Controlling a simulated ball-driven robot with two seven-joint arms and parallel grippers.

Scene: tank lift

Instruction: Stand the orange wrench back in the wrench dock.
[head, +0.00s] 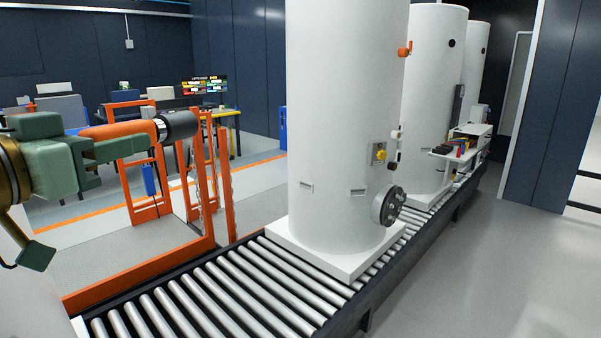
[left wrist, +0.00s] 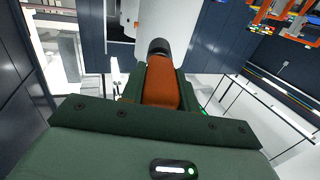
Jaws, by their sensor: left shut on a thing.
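My left gripper (head: 88,150) is at the left of the head view, shut on the orange wrench (head: 120,136). The wrench has an orange body and a dark grey round head (head: 176,125) that points right. It is held about level in the air, in front of the orange frame. In the left wrist view the orange wrench body (left wrist: 161,84) sits between the green fingers, with its dark end pointing away toward a white tank. I cannot make out the wrench dock for certain. My right gripper is not in view.
A large white tank (head: 345,120) stands on a roller conveyor (head: 225,300), with more tanks behind it. An orange frame (head: 145,268) stands left of the conveyor. A small shelf with tools (head: 462,148) is by the far tanks. Grey floor is free at right.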

